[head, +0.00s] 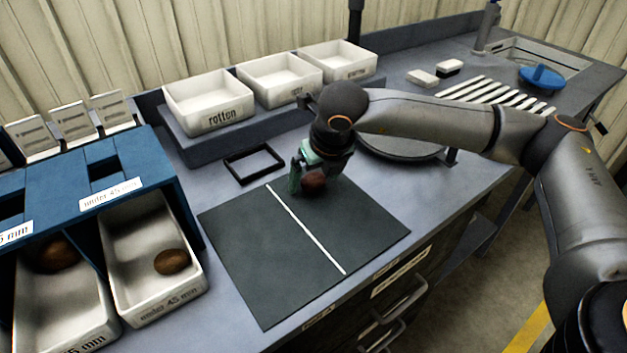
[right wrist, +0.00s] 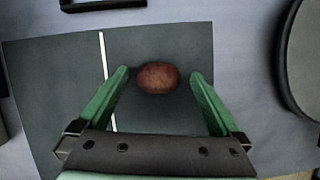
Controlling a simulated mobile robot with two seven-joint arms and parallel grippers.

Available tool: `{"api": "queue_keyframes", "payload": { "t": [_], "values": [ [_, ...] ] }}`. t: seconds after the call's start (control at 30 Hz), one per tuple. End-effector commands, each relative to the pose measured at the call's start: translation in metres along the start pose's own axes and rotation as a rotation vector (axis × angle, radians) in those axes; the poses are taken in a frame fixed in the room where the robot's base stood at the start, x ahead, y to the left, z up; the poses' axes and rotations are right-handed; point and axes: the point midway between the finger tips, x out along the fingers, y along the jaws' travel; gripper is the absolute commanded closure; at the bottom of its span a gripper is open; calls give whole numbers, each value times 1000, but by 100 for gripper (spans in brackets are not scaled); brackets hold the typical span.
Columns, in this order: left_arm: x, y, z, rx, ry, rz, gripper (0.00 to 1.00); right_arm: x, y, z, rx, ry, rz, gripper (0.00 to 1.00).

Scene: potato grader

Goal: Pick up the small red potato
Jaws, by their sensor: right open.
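The small red potato (head: 314,182) lies on the dark mat (head: 290,270), right of the mat's white line, near its far edge. My right gripper (head: 305,180) is over it, and its green fingers partly hide it in the head view. In the right wrist view the potato (right wrist: 158,77) sits between the fingertips of the right gripper (right wrist: 160,76), with a gap on each side. The fingers are open and touch nothing that I can see. My left gripper is not in view.
A black square frame (head: 254,163) lies behind the mat. White bins, one marked rotten (head: 208,103), stand on a raised shelf behind. A blue grader (head: 85,185) with trays holding brown potatoes (head: 171,262) is at left. A round grey plate (head: 400,147) lies under my right arm.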

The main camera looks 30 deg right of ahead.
Motion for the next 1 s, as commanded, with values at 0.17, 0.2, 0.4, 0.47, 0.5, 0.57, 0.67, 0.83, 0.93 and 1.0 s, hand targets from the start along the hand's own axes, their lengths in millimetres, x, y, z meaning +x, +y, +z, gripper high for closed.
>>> {"api": "queue_keyframes", "payload": {
  "t": [0.17,0.2,0.4,0.47,0.5,0.57,0.67,0.83,0.93,1.0],
  "values": [
    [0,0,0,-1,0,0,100,0,0,0,0,0,0,15],
    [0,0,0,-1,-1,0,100,0,0,0,0,0,0,19],
    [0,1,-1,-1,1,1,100,-1,0,0,0,0,0,42],
    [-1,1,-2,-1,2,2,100,-1,0,0,0,0,0,48],
    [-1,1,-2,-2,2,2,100,-1,0,0,0,0,0,53],
    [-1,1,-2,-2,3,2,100,-1,0,0,0,0,0,60],
    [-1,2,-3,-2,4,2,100,-1,0,0,0,0,0,71],
    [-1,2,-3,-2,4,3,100,-1,0,0,0,-1,0,89],
    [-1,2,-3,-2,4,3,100,-1,0,0,0,-1,0,89],
    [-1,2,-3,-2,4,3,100,-1,0,0,0,-1,0,89]
  ]
}}
